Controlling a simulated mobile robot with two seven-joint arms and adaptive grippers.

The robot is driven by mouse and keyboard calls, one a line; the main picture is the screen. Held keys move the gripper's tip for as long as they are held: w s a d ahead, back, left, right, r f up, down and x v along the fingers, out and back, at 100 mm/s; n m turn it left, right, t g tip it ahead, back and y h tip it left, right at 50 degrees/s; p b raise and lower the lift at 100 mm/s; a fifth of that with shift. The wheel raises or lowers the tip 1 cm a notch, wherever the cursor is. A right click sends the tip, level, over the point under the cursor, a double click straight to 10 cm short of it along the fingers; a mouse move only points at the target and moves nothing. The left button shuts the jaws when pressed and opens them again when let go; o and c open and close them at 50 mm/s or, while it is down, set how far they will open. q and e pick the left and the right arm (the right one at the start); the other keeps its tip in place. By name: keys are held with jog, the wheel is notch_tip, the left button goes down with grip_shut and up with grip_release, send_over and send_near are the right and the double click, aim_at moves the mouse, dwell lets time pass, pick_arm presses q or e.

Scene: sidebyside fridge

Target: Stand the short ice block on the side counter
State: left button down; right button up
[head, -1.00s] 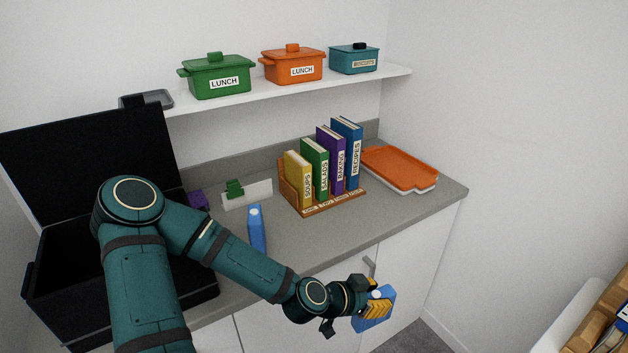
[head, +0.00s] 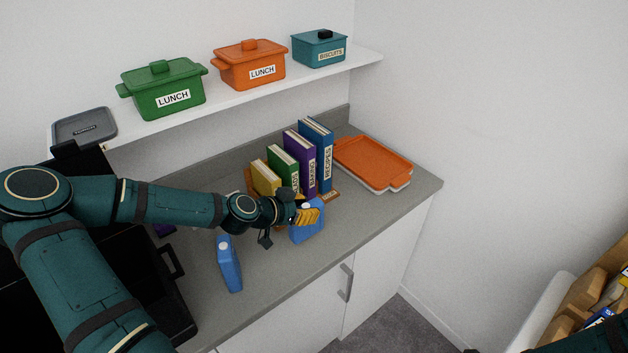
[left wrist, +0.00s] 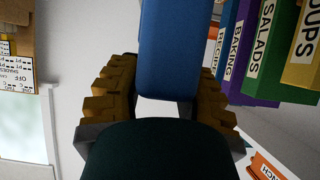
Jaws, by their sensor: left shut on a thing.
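My left gripper (head: 306,214) is shut on a blue ice block (head: 307,232), just in front of the book rack and over the grey side counter (head: 262,296). I cannot tell whether the block's lower edge touches the counter. In the left wrist view the same block (left wrist: 170,50) sits between the yellow finger pads of the gripper (left wrist: 162,92). My right gripper does not show.
Books (head: 299,160) in a wooden rack stand right behind the held block. An orange tray (head: 373,162) lies at the counter's right end. A black box stands at the left, partly behind my arm. Lidded pots (head: 249,66) sit on the shelf above. Counter front is mostly clear.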

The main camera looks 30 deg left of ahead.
pick_arm(q)
jog(key=shift+w+a+r, duration=0.25)
jog(key=shift+w+a, duration=0.05)
jog(key=shift+a, duration=0.1)
jog(key=shift+s, duration=0.3)
jog(key=shift+w+f+b, duration=0.1)
jog(key=shift+f+b, duration=3.15)
jog(key=shift+f, duration=1)
jog(key=shift+f, duration=0.25)
jog(key=c, duration=0.6)
grip_release()
notch_tip(320, 180, up, 10)
jog(key=shift+r, duration=0.1)
